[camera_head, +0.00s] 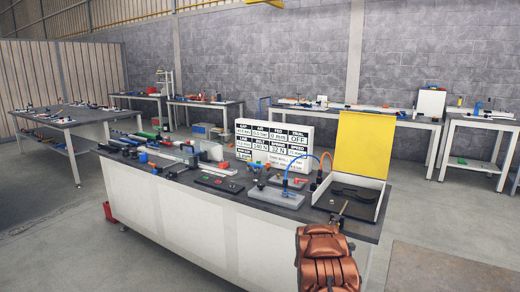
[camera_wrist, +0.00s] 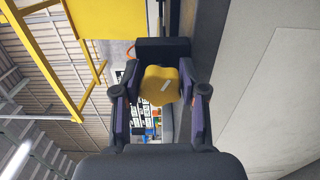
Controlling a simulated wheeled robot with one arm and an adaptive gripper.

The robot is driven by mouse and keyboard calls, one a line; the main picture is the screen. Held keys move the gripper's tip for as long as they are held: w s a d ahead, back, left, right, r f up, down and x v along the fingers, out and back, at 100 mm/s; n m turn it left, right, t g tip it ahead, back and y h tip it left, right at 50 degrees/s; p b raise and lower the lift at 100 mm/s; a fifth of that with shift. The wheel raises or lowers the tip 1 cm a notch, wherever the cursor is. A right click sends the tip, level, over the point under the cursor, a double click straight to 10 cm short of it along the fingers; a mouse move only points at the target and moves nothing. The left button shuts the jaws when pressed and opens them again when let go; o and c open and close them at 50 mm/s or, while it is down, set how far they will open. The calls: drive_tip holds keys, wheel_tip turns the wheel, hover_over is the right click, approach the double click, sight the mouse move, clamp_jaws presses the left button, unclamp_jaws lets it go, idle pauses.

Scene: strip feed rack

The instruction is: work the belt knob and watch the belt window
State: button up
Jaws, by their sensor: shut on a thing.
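In the wrist view a yellow lobed knob (camera_wrist: 158,80) with a short white mark sits between the two fingers of my gripper (camera_wrist: 161,92). The fingers are shut on it, one on each side. I take it for the belt knob. A dark block (camera_wrist: 163,48) lies just behind it. In the head view my gripper (camera_head: 341,214) is at the near right corner of the long bench, small and partly hidden by my copper-coloured arm; the knob cannot be made out there. I cannot pick out the belt window in either view.
A readout board (camera_head: 274,143) stands on the bench (camera_head: 215,230); one field reads OFF. A yellow panel (camera_head: 362,145) rises behind a white-edged tray (camera_head: 379,208). A blue hose (camera_head: 289,158) and fixtures lie to its left.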

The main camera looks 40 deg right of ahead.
idle(0.7)
drive_tip(key=o, duration=0.7)
drive_tip(key=v, duration=0.6)
drive_tip(key=shift+b, duration=0.4)
drive_tip(key=shift+o, duration=0.5)
drive_tip(key=shift+o, duration=1.2)
